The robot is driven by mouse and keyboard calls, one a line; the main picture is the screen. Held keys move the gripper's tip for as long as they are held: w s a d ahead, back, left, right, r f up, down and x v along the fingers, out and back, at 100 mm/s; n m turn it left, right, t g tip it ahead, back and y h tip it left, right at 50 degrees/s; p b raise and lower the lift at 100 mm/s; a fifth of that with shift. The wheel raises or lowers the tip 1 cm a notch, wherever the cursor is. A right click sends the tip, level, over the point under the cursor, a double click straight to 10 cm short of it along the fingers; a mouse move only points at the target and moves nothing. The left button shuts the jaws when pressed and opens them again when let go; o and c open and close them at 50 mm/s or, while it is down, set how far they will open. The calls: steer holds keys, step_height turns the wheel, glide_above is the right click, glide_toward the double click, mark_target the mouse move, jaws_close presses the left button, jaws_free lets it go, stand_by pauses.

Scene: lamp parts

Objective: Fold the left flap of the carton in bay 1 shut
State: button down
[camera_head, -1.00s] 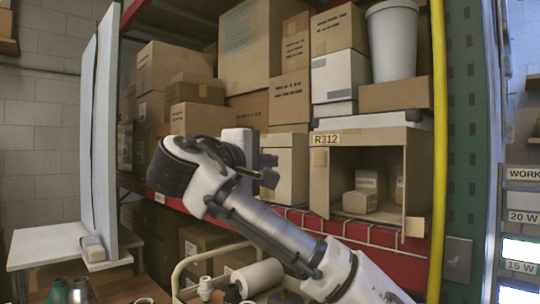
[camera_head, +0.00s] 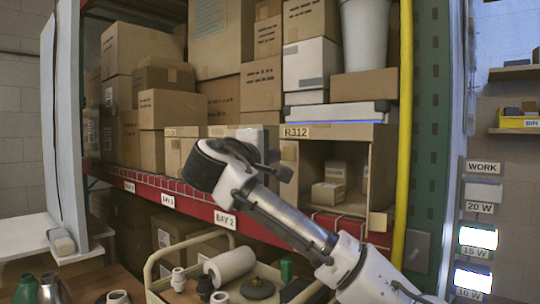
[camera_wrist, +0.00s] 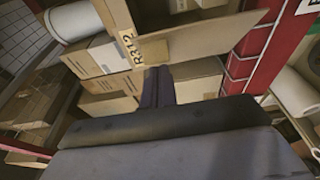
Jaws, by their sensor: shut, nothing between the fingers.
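The open-fronted carton labelled R312 (camera_head: 381,160) stands on the red-edged shelf, right of centre in the head view, with small boxes (camera_head: 328,192) inside. Its label (camera_wrist: 130,50) and a tape patch also show in the wrist view. A brown panel, which looks like the left flap (camera_wrist: 205,42), runs from beside the label to the upper right there. My gripper (camera_wrist: 157,78) is shut and empty; its dark fingers point at the panel's lower edge near the tape. I cannot tell whether they touch. In the head view my wrist hides part of the carton's left side.
Stacked boxes (camera_head: 160,108) fill the shelf to the left, and a white bin (camera_head: 366,45) stands above the carton. A yellow pole (camera_head: 404,130) rises just right of it. A cart (camera_head: 150,282) with a white roll (camera_head: 230,266) and lamp parts stands below my arm.

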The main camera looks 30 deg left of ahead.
mark_target(297, 154)
steer(key=w+d+n+y, duration=0.1)
steer(key=y, duration=0.1)
steer(key=w+d+n+g+y, duration=0.1)
steer(key=d+y, duration=0.1)
steer(key=w+d+n+y, duration=0.1)
steer(key=n+y, duration=0.1)
steer(key=shift+d+g, duration=0.15)
steer(key=shift+g, duration=0.15)
steer(key=shift+w+d+n+g+y+p, duration=0.2)
steer(key=shift+d+n+g+y+p, duration=0.15)
steer(key=shift+y, duration=0.25)
steer(key=shift+w+d+n+g+y+p, duration=0.15)
steer(key=shift+w+n+g+y+p, duration=0.1)
steer(key=shift+n+y, duration=0.3)
